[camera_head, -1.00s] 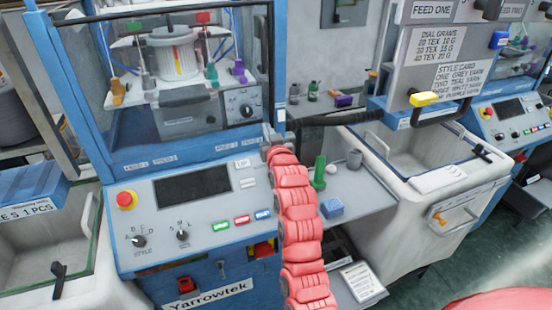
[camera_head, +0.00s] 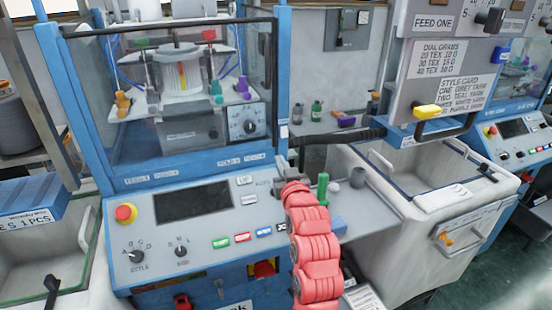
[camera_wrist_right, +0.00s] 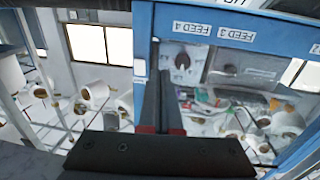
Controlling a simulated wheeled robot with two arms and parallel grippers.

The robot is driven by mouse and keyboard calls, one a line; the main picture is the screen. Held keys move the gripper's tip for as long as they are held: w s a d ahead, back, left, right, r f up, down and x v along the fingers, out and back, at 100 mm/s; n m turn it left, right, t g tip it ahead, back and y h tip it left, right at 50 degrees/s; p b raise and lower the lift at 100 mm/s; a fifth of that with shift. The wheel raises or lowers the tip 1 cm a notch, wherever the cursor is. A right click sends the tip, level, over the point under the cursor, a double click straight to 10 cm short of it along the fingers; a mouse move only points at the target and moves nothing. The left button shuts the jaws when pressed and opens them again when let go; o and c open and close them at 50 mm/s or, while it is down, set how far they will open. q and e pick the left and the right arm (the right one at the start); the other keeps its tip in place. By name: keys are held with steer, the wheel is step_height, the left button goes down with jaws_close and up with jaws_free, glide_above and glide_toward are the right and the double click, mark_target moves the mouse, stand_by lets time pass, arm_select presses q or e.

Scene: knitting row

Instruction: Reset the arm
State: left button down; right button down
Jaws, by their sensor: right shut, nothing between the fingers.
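My right arm, with red segments (camera_head: 315,250), rises from the bottom middle of the head view, in front of the right end of the blue machine's control panel. Its gripper end (camera_head: 279,186) is small and partly hidden by the arm there. In the right wrist view, the right gripper (camera_wrist_right: 163,105) shows dark fingers close together, shut and empty. The fingers are in front of the blue frame with the FEED 4 sign (camera_wrist_right: 190,27) and the FEED 3 sign (camera_wrist_right: 236,34), both upside down. My left gripper is not in view.
The control panel (camera_head: 160,235) has a red stop button (camera_head: 126,213) and knobs. A green bottle-like item (camera_head: 323,188) stands on the grey shelf beside the arm. A white bin (camera_head: 400,240) is at right, another (camera_head: 40,250) at left. A dark bar (camera_head: 340,137) crosses behind the arm.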

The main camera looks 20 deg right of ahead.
steer(key=s+b, duration=0.1)
steer(key=s, duration=0.4)
steer(key=shift+f, duration=0.1)
